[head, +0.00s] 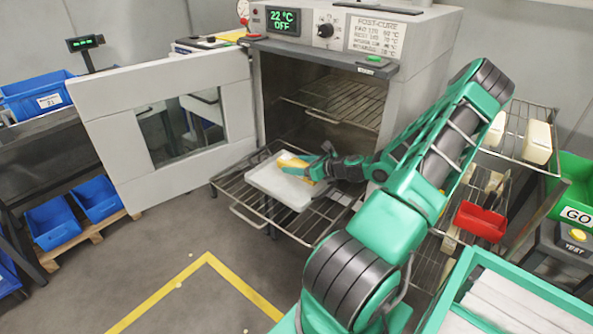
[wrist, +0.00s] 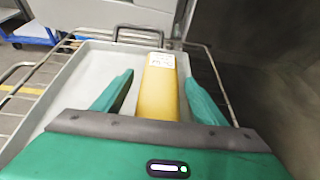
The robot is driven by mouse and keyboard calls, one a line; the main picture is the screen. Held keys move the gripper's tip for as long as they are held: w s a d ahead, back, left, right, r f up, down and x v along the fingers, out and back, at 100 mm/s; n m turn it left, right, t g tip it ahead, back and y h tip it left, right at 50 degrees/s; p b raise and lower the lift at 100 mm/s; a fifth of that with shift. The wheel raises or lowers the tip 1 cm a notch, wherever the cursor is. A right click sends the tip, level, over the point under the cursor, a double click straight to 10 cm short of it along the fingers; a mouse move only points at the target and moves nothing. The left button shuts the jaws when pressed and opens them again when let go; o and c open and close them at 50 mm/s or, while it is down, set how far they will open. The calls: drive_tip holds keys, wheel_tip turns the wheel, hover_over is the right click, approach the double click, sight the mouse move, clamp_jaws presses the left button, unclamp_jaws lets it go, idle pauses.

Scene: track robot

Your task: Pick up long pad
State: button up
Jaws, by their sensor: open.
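The long pad (wrist: 159,92) is a yellow bar with a white label at its far end. It lies on a pale grey tray (wrist: 88,75). In the head view the pad (head: 290,161) shows only in part, the rest hidden by my gripper. The tray (head: 270,187) rests on a pulled-out wire rack in front of the oven. My gripper (head: 325,170) is over the tray. In the wrist view my gripper (wrist: 158,95) is open, with one green finger on each side of the pad. I cannot tell whether the fingers touch it.
The oven (head: 320,85) stands open behind the rack, its windowed door (head: 165,125) swung out to the left. A wire shelf with cream blocks (head: 538,142) and a red bin (head: 480,221) are at right. A green-rimmed crate (head: 462,285) is at front right. Floor at front left is clear.

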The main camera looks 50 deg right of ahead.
drive_tip(key=c, duration=1.1)
drive_tip(key=shift+r, duration=0.1)
drive_tip(key=shift+c, duration=0.2)
